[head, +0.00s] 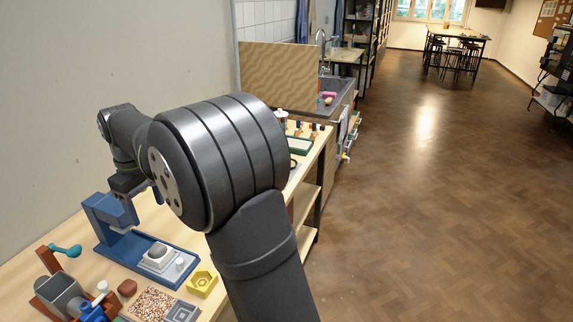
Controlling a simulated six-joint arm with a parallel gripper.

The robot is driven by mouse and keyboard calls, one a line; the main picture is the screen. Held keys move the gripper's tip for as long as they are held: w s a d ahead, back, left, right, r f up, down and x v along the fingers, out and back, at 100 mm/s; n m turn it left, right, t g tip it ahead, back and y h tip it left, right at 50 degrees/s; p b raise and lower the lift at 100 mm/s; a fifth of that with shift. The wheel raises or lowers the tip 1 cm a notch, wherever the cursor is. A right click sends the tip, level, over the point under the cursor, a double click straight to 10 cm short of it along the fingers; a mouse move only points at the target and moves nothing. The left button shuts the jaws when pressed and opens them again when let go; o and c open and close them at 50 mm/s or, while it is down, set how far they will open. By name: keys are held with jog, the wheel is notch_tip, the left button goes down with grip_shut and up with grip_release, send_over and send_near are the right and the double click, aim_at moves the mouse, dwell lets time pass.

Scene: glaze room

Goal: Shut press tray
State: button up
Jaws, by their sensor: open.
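A blue press (108,214) stands on the wooden bench at lower left, with an upright head and a long low blue base reaching toward lower right. A pale tray (148,263) lies on that base, clear of the press head. It carries a rounded grey lump (158,251) and has a small white knob (180,263) at its near right end. My gripper (156,192) is small in this view, beside and above the press head, apart from the tray. Its jaws are open with nothing seen between them. My arm partly hides the area right of it.
A yellow mould (202,283), a speckled slab (152,303) and a grey square block (182,312) lie in front of the press. A grey hopper (62,294) with a teal-handled lever (66,251) stands at left. A wall rises behind the bench.

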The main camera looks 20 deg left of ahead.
jog(key=shift+d+f, duration=0.1)
jog(key=shift+d, duration=0.05)
jog(key=c, duration=0.7)
jog(key=d, duration=0.1)
jog(key=d+f+m+g, duration=0.1)
jog(key=d+y, duration=0.1)
jog(key=shift+w+d+f+m+g, duration=0.1)
jog(key=shift+w+f+m+g, duration=0.2)
jog(key=shift+w+f+m, duration=0.1)
grip_shut()
jog(key=m+g+y, duration=0.2)
jog(key=m, duration=0.2)
send_over(183, 266)
jog(key=d, duration=0.3)
notch_tip(183, 266, down, 2)
jog(key=w+d+f+m+t+y, duration=0.2)
jog(key=d+f+m+y, duration=0.35)
jog(key=d+m, duration=0.5)
jog(key=x, duration=0.9)
jog(key=shift+a+r, duration=0.15)
jog(key=shift+a, duration=0.05)
jog(key=shift+s+a, duration=0.15)
jog(key=shift+a, duration=1)
jog(key=shift+s+a, duration=0.1)
jog(key=shift+a, duration=0.6)
